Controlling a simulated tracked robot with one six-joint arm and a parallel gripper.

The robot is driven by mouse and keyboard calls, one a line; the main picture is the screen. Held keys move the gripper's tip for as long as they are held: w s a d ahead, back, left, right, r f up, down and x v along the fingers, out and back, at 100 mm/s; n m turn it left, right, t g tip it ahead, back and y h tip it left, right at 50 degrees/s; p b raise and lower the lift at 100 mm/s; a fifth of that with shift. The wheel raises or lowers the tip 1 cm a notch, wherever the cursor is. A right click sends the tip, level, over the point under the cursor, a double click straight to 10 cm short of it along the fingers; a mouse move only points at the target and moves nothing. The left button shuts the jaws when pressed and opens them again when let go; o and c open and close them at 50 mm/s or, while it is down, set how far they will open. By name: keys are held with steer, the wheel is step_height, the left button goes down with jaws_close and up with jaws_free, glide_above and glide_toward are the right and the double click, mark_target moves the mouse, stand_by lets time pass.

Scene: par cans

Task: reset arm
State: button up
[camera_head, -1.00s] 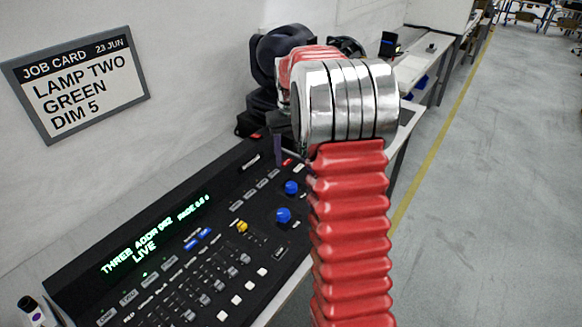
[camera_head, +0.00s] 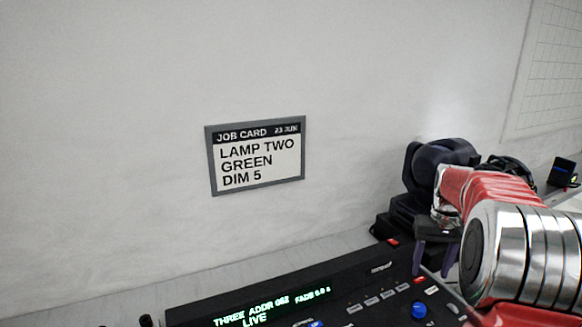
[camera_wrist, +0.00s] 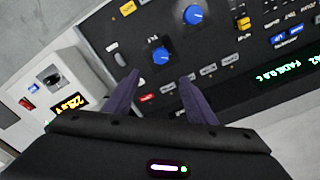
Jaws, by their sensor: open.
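My gripper (camera_head: 434,264) is open and empty, with dark purple fingers pointing down near the right end of the black lighting console (camera_head: 345,281). My red-sleeved arm with silver rings fills the right side of the head view. In the wrist view, the two fingers of my gripper (camera_wrist: 160,82) stand apart over the console (camera_wrist: 225,60), with blue knobs (camera_wrist: 162,55) and a row of grey buttons beyond them. Nothing is between the fingers. Whether the tips touch the console cannot be told.
A job card (camera_head: 258,155) on the wall reads LAMP TWO, GREEN, DIM 5. The console display (camera_head: 272,307) shows THREE and LIVE. A black lamp fixture (camera_head: 437,165) stands behind my arm. A grey unit with an amber readout (camera_wrist: 68,103) is beside the console.

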steer(key=s+a+r+n+t, duration=0.1)
steer(key=s+a+r+t, duration=0.1)
steer(key=s+a, duration=1.1)
steer(key=s+a+r+n+t, duration=0.2)
steer(key=s+a+r, duration=0.3)
steer(key=s+a, duration=0.8)
steer(key=shift+s+a+t, duration=0.35)
steer(key=shift+a+t, duration=0.2)
steer(key=shift+t, duration=0.15)
